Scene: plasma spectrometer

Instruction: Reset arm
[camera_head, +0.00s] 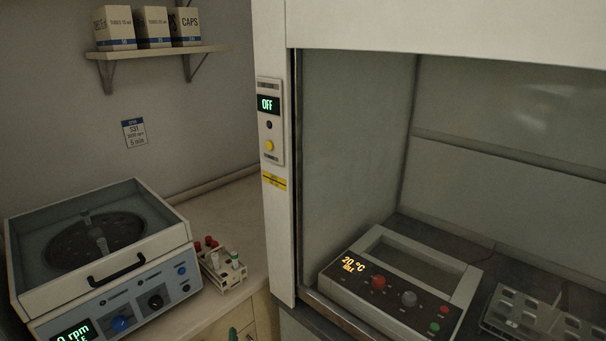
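Neither of my arms nor grippers can be made out in the head view. A small dark teal shape (233,335) pokes up at the bottom edge, in front of the cabinet drawers; too little of it shows to tell what it is.
A centrifuge (160,290) stands on the left counter, with a tube rack (222,272) beside it. Right, a fume hood holds a heating block (395,283) reading 20 °C and a metal rack (540,318). The hood's control panel (269,120) reads OFF. Boxes (115,28) sit on a shelf.

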